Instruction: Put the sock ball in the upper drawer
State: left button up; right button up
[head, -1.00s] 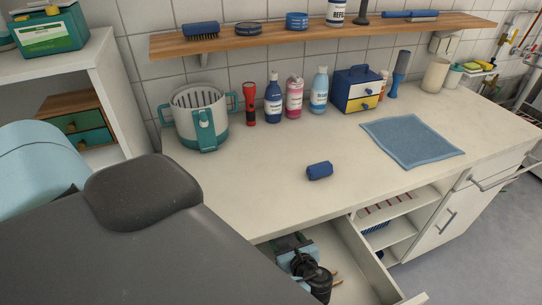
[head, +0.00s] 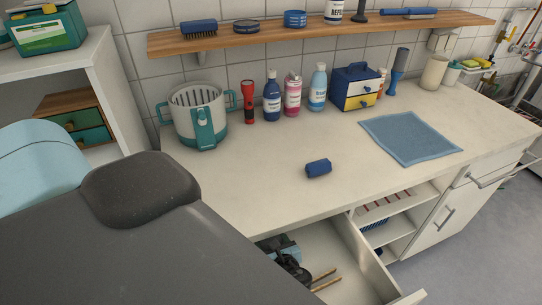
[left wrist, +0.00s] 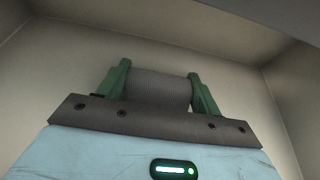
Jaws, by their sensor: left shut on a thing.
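My left gripper (left wrist: 159,68) is shut on a grey ribbed roll, the sock ball (left wrist: 159,90), which sits between its green fingers in the left wrist view. Pale walls surround it there. In the head view the open drawer (head: 352,246) below the counter is the upper drawer. Part of my left arm shows low over its inside, while the fingers and sock ball are hidden there. My right gripper is not in view.
A dark blue roll (head: 318,168) lies on the counter (head: 260,185). A blue cloth (head: 410,138), several bottles and a white-and-teal basket (head: 199,118) stand farther back. Two thin tan sticks (head: 325,278) show in the drawer. Open shelves (head: 398,222) are right of it.

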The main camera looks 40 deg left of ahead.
pick_arm(q)
jog(key=o, duration=1.1)
jog(key=shift+c, duration=0.2)
jog(key=shift+s+d+r, duration=0.1)
jog(key=shift+d+r, duration=0.1)
jog(key=shift+v, duration=3.5)
